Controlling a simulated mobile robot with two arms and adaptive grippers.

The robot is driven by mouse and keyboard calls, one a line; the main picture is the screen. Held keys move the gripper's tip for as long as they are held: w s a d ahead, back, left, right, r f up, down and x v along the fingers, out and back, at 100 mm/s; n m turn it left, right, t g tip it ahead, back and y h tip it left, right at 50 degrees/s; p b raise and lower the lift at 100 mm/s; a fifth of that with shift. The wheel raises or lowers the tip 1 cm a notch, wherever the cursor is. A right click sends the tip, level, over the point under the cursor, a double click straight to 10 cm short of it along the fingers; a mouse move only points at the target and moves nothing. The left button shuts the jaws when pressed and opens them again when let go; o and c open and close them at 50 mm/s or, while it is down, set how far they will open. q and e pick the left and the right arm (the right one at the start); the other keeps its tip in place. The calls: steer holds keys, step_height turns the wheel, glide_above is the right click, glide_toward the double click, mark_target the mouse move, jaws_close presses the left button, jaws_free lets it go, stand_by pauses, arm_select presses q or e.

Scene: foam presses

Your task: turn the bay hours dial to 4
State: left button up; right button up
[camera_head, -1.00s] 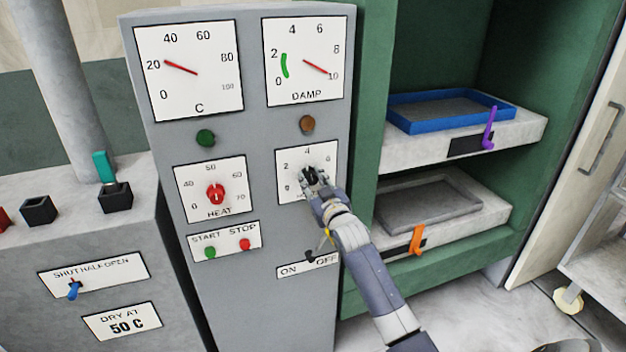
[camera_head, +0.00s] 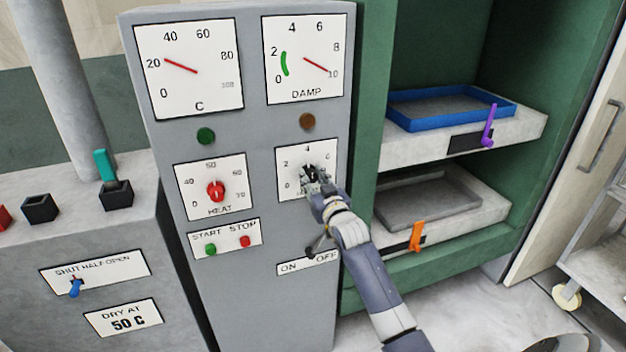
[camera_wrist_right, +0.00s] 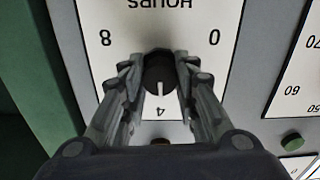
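The bay hours dial is a black knob (camera_wrist_right: 160,72) with a white pointer line on a white plate (camera_head: 287,161). In the right wrist view the plate reads upside down, and the line points at the 4. My right gripper (camera_head: 313,178) is at the knob. In the right wrist view its fingers (camera_wrist_right: 160,70) stand on either side of the knob, with their tips closed up against its sides. In the head view the gripper partly hides the knob and the plate's lower right. My left gripper is not in view.
The red HEAT knob (camera_head: 215,191) is left of the dial. Below are the START and STOP buttons (camera_head: 245,242) and a black ON/OFF lever (camera_head: 311,252), close to my right arm. Shelves with a blue tray (camera_head: 400,123) and a grey tray (camera_head: 384,208) are at the right.

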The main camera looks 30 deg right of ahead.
steer(key=shift+o, duration=0.2)
steer(key=v, duration=1.2)
steer(key=shift+f, duration=0.1)
stand_by(0.3)
